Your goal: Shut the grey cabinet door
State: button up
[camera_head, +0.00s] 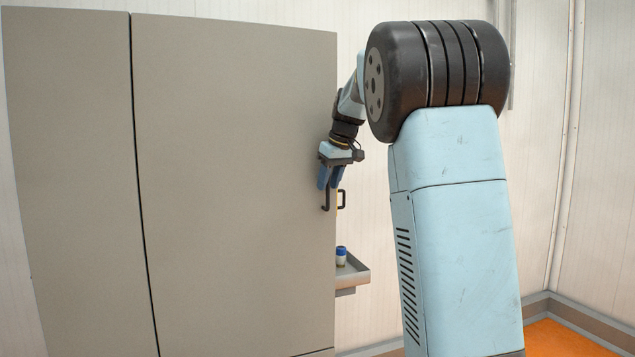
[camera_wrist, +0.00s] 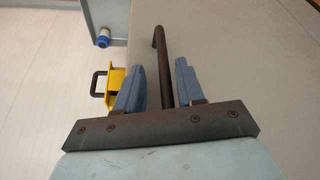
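The grey cabinet door (camera_head: 235,180) is a tall flat panel filling the middle of the head view; it also fills the right of the wrist view (camera_wrist: 255,70). I cannot tell how far ajar it stands. Its dark bar handle (camera_head: 326,198) is near the right edge. My gripper (camera_head: 330,180) is at the top of this handle, pointing down. In the wrist view the handle (camera_wrist: 163,75) runs between the two blue fingers of my gripper (camera_wrist: 160,68), with a gap on each side. The gripper looks open around the handle, not clamped on it.
A second grey panel (camera_head: 70,180) stands left of the door, beyond a dark seam. Right of the door edge are a metal shelf (camera_head: 352,278) with a small blue-and-white container (camera_head: 341,256), and a yellow piece with a dark handle (camera_wrist: 118,80). A pale wall lies behind.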

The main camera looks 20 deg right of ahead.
jog(key=v, duration=1.3)
jog(key=shift+r, duration=0.3)
jog(key=shift+s, duration=0.1)
jog(key=s+a+f+m, duration=0.2)
jog(key=s+a+f, duration=0.2)
jog(key=s+f, duration=0.9)
jog(key=s+a+f+m+t+h, duration=0.1)
jog(key=s+a+f, duration=0.4)
jog(key=s+f, duration=0.8)
jog(key=s+m, duration=0.1)
jog(key=s, duration=0.6)
jog(key=shift+f+h, duration=0.3)
jog(key=shift+f, duration=0.05)
jog(key=shift+s, duration=0.15)
